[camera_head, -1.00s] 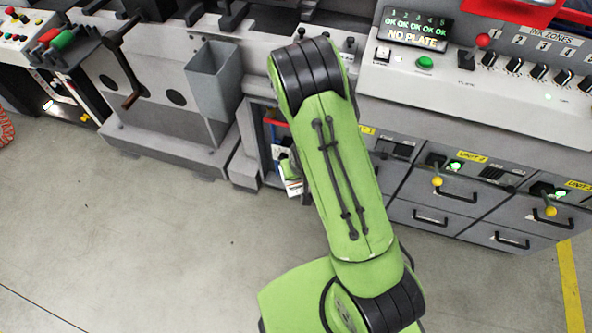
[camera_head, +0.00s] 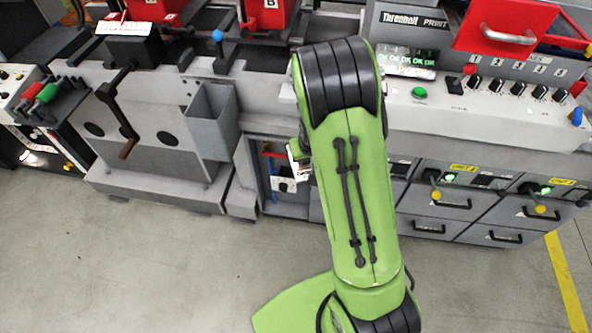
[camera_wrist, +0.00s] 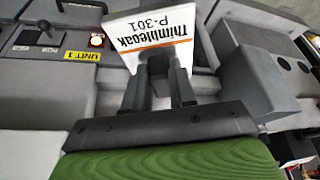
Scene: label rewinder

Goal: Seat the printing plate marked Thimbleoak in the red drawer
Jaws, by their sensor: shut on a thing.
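The printing plate (camera_wrist: 143,40) is a white sheet with an orange stripe, marked "Thimbleoak P-301". My gripper (camera_wrist: 158,68) is shut on its near edge in the wrist view, and the plate's face stands beyond the fingers. In the head view my own arm mostly hides the gripper; a small white piece (camera_head: 297,160) shows left of the arm and may be the plate's edge. A red front with a silver bar handle (camera_head: 510,28) is at the top right of the machine. I cannot tell whether it is the red drawer.
Grey drawers (camera_head: 445,207) with yellow-tipped levers line the machine's lower right. A console (camera_head: 470,125) with knobs and a green button lies above them. A grey bin (camera_head: 212,125) and a crank (camera_head: 115,110) are at left. In the wrist view a yellow "UNIT 1" label (camera_wrist: 82,56) is at left.

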